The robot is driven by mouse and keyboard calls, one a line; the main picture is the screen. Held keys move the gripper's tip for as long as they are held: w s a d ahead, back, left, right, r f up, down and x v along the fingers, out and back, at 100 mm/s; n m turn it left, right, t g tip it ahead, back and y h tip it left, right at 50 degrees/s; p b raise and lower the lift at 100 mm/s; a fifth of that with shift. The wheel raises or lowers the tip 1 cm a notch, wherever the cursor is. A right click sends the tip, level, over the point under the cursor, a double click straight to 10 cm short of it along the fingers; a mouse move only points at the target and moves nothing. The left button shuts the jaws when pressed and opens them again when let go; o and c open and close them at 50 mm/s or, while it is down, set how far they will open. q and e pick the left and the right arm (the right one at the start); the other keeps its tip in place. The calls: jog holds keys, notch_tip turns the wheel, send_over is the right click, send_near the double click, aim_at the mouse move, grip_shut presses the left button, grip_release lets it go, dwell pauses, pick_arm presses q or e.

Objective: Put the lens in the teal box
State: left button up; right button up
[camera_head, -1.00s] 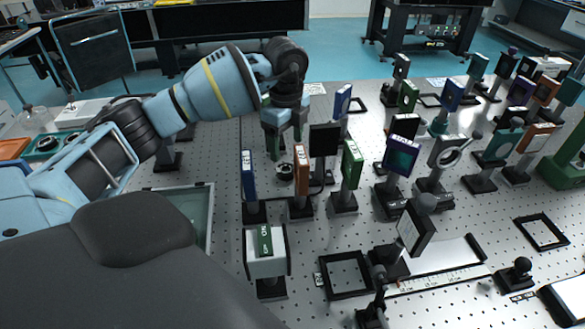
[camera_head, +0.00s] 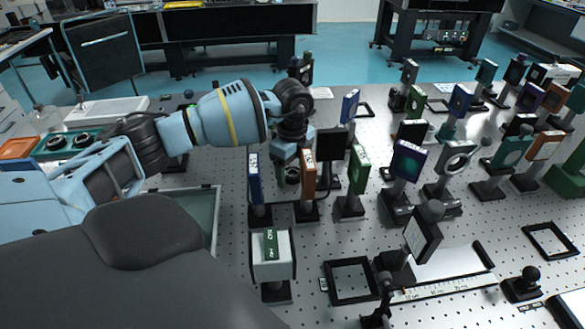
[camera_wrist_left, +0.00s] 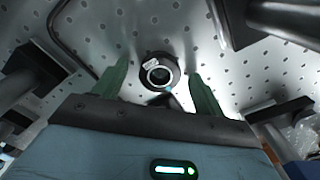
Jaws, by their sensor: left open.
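The lens, a small dark round piece with a pale ring and a white label, stands on the perforated table and shows in the left wrist view (camera_wrist_left: 160,73). In the head view the lens (camera_head: 292,175) is partly hidden between a blue and an orange upright plate. My left gripper (camera_wrist_left: 160,84) is open, its green fingers on either side of the lens in the picture, with no visible contact. In the head view its fingertips are largely hidden by the plates. A shallow teal box (camera_head: 70,150) with dark round pieces lies at the far left, beyond my left arm.
The blue plate (camera_head: 254,180) and orange plate (camera_head: 308,172) stand close in front of the gripper. A black screen (camera_head: 331,146) and green plate (camera_head: 358,170) stand to the right. An orange tray (camera_head: 17,148) and a green-floored bin (camera_head: 203,215) are at left.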

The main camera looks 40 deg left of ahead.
aim_at(292, 173)
pick_arm(q)
jog(key=c, duration=1.2)
jog(key=shift+o, duration=0.2)
jog(key=shift+r, duration=0.1)
notch_tip(292, 173, up, 10)
